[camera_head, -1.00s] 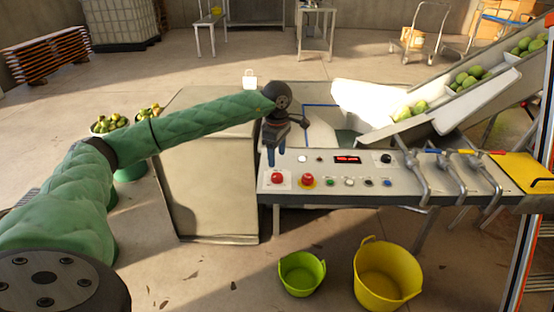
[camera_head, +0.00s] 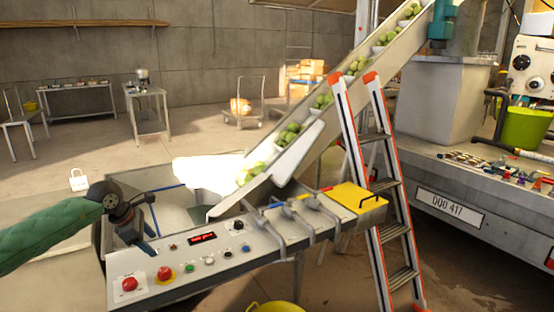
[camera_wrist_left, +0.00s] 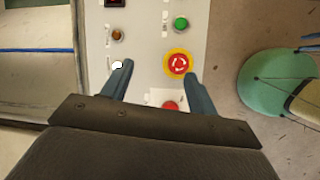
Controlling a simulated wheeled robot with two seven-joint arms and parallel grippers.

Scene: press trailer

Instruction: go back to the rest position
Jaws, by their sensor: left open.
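My left arm in its green sleeve comes in from the left in the head view. My left gripper (camera_head: 147,247) hangs fingers down over the left part of the control panel (camera_head: 215,262). In the left wrist view the gripper (camera_wrist_left: 155,78) is open, with nothing between its fingers. The red and yellow emergency stop (camera_wrist_left: 177,63) and a green button (camera_wrist_left: 181,23) show beyond the fingers. My right gripper is not in view.
A conveyor (camera_head: 325,115) carrying green fruit rises to the right behind the panel. A ladder (camera_head: 383,170) stands right of the panel, and a trailer (camera_head: 480,190) with a bucket (camera_head: 525,130) is farther right. A yellow tub (camera_head: 275,307) shows at the bottom edge. Open floor lies behind, left.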

